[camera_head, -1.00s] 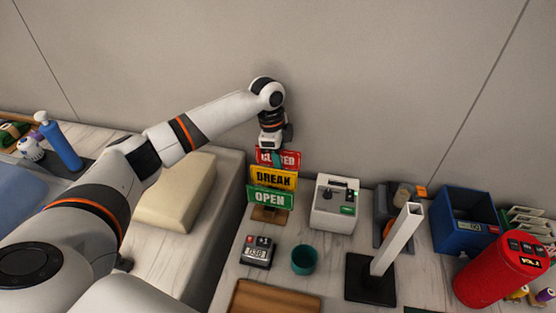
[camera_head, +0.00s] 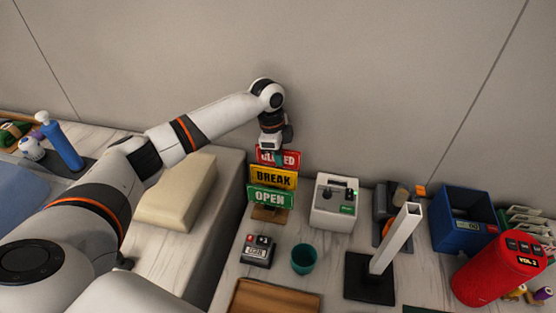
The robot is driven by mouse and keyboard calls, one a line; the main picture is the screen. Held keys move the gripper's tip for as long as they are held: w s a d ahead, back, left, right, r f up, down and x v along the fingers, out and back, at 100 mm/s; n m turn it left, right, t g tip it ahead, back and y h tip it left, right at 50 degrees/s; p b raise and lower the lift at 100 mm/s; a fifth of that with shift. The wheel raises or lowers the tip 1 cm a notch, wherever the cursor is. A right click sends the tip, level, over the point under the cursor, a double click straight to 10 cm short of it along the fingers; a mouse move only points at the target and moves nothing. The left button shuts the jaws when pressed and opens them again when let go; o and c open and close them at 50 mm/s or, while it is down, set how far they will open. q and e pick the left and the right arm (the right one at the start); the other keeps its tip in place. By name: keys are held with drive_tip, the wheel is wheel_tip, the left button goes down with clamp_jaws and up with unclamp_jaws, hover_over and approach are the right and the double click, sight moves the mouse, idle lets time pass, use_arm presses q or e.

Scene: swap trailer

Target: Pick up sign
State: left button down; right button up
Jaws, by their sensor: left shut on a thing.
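Three signs stand one behind another in a brown wooden holder (camera_head: 270,214) on the counter. The green OPEN sign (camera_head: 270,200) is in front, the yellow BREAK sign (camera_head: 272,177) is in the middle, and the red CLOSED sign (camera_head: 290,158) is at the back. My left gripper (camera_head: 277,155) comes down from above and is shut on the red CLOSED sign at its upper middle, covering some of its letters. The lower part of the red sign is hidden behind the yellow one. My right gripper is not in view.
A white device (camera_head: 335,203) stands right of the signs. A small counter (camera_head: 257,251), a teal cup (camera_head: 303,260) and a brown tray (camera_head: 272,299) are in front. Farther right are a black-based white post (camera_head: 396,240), a blue bin (camera_head: 465,220) and a red cylinder (camera_head: 500,268). The wall is close behind.

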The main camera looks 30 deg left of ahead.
use_arm(q)
drive_tip(key=shift+r+b, duration=0.15)
drive_tip(key=shift+b, duration=0.4)
wheel_tip(320, 180, up, 7)
drive_tip(key=shift+r, duration=0.2)
drive_tip(key=s+d+b, duration=0.1)
drive_tip(key=s+d, duration=0.1)
drive_tip(key=d, duration=0.6)
drive_tip(key=s+d+b, duration=0.1)
drive_tip(key=s+d, duration=0.1)
drive_tip(key=d, duration=0.7)
drive_tip(key=shift+s+d, duration=0.25)
drive_tip(key=shift+f, duration=0.1)
